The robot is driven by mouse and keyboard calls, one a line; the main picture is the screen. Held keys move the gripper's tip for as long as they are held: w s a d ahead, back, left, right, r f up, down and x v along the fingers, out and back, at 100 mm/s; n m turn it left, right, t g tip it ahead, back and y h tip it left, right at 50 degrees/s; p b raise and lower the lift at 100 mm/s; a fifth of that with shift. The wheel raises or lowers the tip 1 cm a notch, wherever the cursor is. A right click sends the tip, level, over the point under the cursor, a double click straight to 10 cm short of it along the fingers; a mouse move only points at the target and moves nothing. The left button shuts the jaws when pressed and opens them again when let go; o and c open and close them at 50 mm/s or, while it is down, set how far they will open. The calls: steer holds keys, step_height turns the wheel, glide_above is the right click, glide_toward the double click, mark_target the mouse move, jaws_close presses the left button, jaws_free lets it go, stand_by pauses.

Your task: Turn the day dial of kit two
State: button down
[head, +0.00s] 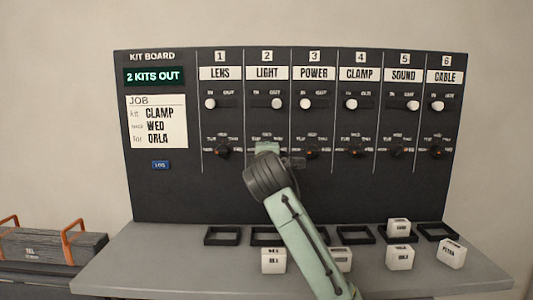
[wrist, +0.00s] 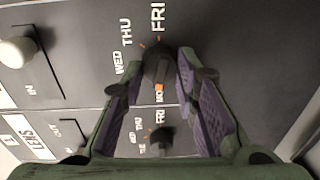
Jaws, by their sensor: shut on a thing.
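The LIGHT column of the board, marked 2 (head: 267,73), is kit two. My gripper (head: 268,150) is in front of its lower part and hides most of its day dial. In the wrist view that dark day dial (wrist: 157,64) sits between the fingertips of my gripper (wrist: 155,80), and the fingers are shut on it. An orange mark on the dial's edge is beside the MON label. The WED, THU and FRI labels show around it.
Kit one's dial (wrist: 155,140) is close by in the wrist view. Kit two's white slider knob (head: 277,104) is at the OUT side. The job card (head: 158,121) reads CLAMP, WED, ORLA. White blocks, such as PETRA (head: 451,253), and dark frames are on the grey shelf (head: 180,262).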

steer(key=shift+n, duration=1.1)
steer(key=c, duration=1.2)
jaws_free()
steer(key=shift+c, duration=0.2)
steer(key=s, duration=1.2)
steer(key=shift+r, duration=0.3)
